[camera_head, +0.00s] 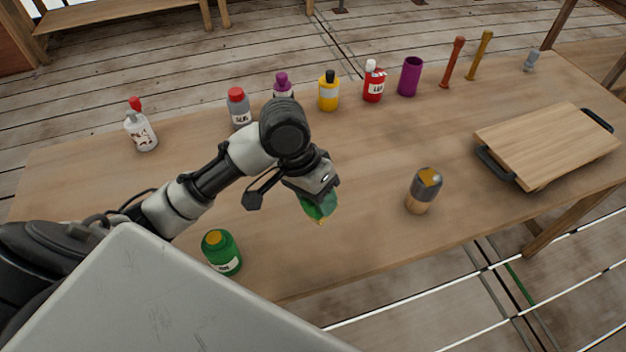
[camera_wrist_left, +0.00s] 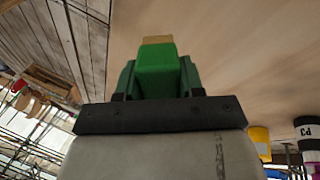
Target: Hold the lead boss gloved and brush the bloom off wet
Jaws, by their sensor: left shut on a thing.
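My left gripper (camera_head: 314,193) is shut on a green block-like thing (camera_wrist_left: 157,70) with a tan or yellow tip. It holds this thing over the middle of the table, tip pointing down; the thing also shows partly in the head view (camera_head: 321,208). I cannot tell whether the tip touches the wood. A dark grey cylinder with a wood-coloured lower part and a yellow-orange patch on top (camera_head: 423,190) stands to the right of the gripper. A small grey piece (camera_head: 530,60) stands at the far right. I cannot tell which is the lead boss. My right gripper is not in view.
A green bottle with a yellow cap (camera_head: 221,252) stands near the front edge. Several bottles, a purple cup (camera_head: 410,76) and two upright sticks line the back of the table (camera_head: 370,235). A wooden board with black handles (camera_head: 548,145) lies at right.

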